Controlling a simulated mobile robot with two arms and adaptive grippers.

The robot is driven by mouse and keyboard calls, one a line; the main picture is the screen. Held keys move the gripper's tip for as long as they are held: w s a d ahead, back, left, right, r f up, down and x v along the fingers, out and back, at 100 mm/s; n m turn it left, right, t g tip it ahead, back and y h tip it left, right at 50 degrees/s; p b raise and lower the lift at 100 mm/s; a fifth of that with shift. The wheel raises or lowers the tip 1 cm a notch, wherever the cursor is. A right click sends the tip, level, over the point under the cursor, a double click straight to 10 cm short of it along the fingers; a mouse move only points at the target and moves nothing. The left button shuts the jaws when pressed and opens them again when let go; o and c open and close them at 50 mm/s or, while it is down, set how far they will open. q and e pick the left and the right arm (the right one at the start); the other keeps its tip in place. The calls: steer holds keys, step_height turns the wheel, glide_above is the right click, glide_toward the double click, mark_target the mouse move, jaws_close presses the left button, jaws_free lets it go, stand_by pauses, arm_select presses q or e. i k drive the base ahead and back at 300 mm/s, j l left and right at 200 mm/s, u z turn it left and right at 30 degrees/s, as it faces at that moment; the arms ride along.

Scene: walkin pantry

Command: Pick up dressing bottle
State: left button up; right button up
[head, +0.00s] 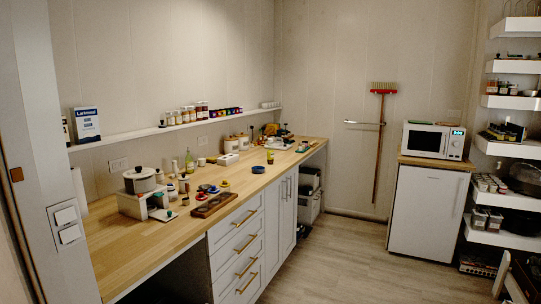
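Neither of my grippers shows in the head view. A slim greenish bottle (190,162) stands upright on the wooden counter (130,243), near the wall. A small yellowish bottle or jar (270,157) with a dark top stands farther along the counter, closer to its front edge. Both are too small to read a label, so I cannot tell which, if either, is the dressing bottle.
A pot (140,180) on a stand, small jars and a wooden tray (214,205) crowd the counter's middle. A wall shelf (160,131) holds jars and a box. A microwave (434,141) sits above a white fridge (426,212). The floor (345,265) is clear.

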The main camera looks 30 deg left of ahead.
mark_target(269, 150)
steer(key=i+j+u, duration=0.1)
steer(key=i, duration=1.2)
steer(key=i+u, duration=0.1)
steer(key=i, duration=1.2)
steer(key=i+l+u, duration=0.1)
steer(key=i, duration=1.25)
steer(key=l, duration=0.1)
